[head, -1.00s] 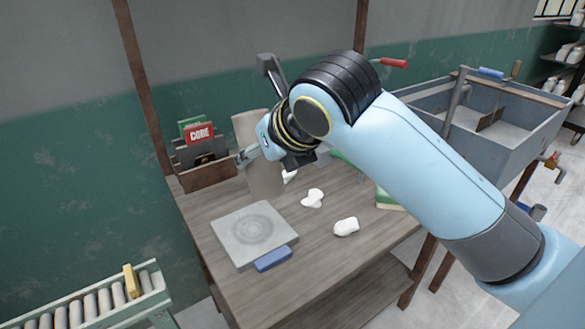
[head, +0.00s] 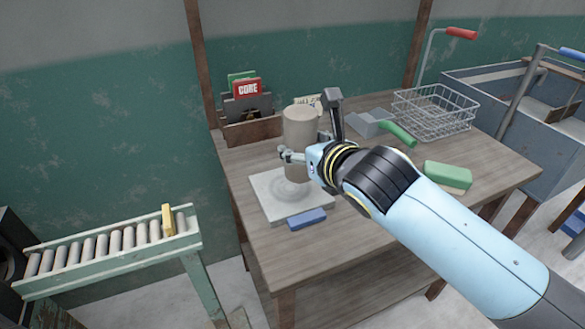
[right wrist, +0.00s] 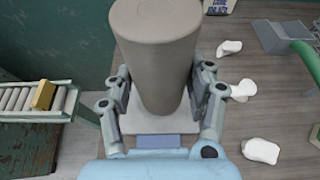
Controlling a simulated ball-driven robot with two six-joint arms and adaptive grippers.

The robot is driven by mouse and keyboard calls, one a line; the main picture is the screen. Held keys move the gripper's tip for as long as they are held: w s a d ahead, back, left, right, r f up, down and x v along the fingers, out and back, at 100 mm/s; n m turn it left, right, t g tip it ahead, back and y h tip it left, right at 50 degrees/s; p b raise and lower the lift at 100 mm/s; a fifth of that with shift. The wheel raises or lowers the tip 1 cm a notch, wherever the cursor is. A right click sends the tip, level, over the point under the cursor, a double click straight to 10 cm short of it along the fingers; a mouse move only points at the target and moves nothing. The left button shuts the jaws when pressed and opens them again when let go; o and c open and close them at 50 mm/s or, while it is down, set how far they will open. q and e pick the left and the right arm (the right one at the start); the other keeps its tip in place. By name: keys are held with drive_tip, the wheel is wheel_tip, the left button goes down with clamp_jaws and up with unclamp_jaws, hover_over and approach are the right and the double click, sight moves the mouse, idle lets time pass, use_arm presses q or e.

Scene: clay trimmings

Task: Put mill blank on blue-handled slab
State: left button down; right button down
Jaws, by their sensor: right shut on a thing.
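The mill blank (head: 301,130), a tall beige-grey cylinder, stands upright over the pale grey slab (head: 266,197) with the blue handle (head: 307,219). My right gripper (head: 303,157) is shut around its side. My left gripper is not in view.
White clay lumps (right wrist: 243,90) lie on the wooden table right of the slab. A wire basket (head: 437,108), a green-handled scoop (head: 372,124) and a green sponge block (head: 447,176) are farther right. A wooden holder (head: 250,130) with cards stands behind the slab.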

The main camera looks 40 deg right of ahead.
sight(293, 165)
drive_tip(key=x, duration=0.3)
drive_tip(key=shift+w+a+f, duration=0.3)
drive_tip(key=shift+w+f, duration=0.05)
wheel_tip(293, 165, down, 4)
drive_tip(key=shift+f+b, duration=0.15)
drive_tip(key=shift+b, duration=0.65)
drive_tip(key=shift+c, duration=2.2)
unclamp_jaws()
drive_tip(key=p+v, duration=0.1)
drive_tip(key=v, duration=1.1)
drive_tip(key=shift+p, duration=0.35)
drive_tip(key=shift+s, duration=0.1)
